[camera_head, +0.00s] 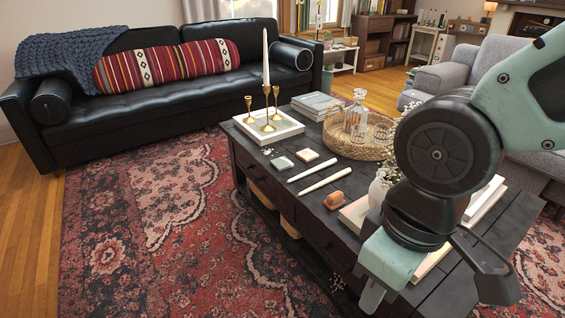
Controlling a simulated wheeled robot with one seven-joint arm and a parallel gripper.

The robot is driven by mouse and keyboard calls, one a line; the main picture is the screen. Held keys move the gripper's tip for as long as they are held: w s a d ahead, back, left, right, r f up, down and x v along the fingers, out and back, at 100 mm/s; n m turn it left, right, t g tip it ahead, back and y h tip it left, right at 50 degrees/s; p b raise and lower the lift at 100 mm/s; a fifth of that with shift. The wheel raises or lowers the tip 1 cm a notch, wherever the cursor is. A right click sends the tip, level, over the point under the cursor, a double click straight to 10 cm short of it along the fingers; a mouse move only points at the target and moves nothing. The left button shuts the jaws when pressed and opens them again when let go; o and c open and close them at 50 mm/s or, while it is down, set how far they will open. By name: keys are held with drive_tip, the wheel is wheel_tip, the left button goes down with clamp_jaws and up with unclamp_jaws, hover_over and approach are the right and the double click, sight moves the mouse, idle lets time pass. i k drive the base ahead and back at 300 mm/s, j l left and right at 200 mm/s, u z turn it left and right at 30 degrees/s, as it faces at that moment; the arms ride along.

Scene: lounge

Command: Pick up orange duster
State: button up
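A small orange-brown block (337,200), which looks like the orange duster, lies on the dark wooden coffee table (325,228) near its front edge. It sits just right of two white candles and left of a white tray or book. My gripper (436,294) hangs in the lower right, nearer to the camera than the duster and to its right. Its two fingers are wide apart with nothing seen between them. My arm covers part of the table's right side.
Two white candles (325,180) lie beside the duster. A tray with brass candlesticks (267,128) and a tall candle stands at the table's far left. A wicker tray (342,143) holds glassware. A white vase (378,190) with flowers stands close right. Rug (150,230) lies open at left.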

sight(334, 200)
drive_tip(key=i+j+u, duration=0.15)
drive_tip(key=i+j, duration=0.3)
drive_tip(key=j, duration=0.15)
drive_tip(key=i+j+u, duration=0.1)
drive_tip(key=i+j, duration=0.35)
